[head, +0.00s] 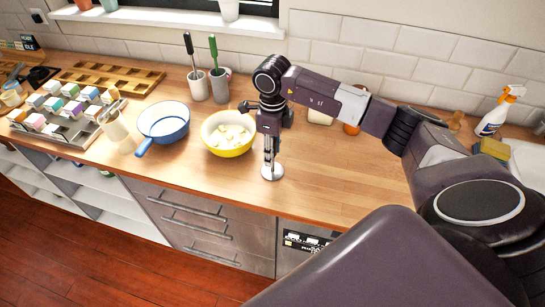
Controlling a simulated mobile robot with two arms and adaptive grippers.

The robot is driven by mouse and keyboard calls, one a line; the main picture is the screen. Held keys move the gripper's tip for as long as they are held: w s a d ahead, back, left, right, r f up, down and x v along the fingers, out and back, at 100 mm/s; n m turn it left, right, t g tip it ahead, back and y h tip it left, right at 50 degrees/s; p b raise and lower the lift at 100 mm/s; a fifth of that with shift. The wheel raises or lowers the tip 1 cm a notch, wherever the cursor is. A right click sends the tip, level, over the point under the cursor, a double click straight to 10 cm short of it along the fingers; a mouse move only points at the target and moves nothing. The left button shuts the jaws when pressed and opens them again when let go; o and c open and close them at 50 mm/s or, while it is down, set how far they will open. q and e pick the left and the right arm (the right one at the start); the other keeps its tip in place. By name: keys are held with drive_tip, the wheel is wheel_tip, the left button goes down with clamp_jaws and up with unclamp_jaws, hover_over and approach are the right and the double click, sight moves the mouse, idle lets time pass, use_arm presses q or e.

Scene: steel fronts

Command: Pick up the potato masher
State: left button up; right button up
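The potato masher (272,173) stands upright on the wooden counter, right of the yellow bowl. Its pale round foot shows at the bottom, and its upper part is hidden by my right gripper. My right gripper (270,152) points straight down over the masher, with its fingers at the masher's upright part. The fingers look close together, but I cannot tell whether they are shut on it. My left gripper is not in view.
A yellow bowl (229,148) with pale chunks stands just left of the gripper. A blue pan (164,123) and two utensil cups (220,84) are further left. A spray bottle (495,115) stands at right. The counter (325,180) right of the masher is clear.

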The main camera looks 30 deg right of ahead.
clamp_jaws()
drive_tip(key=shift+r, duration=0.1)
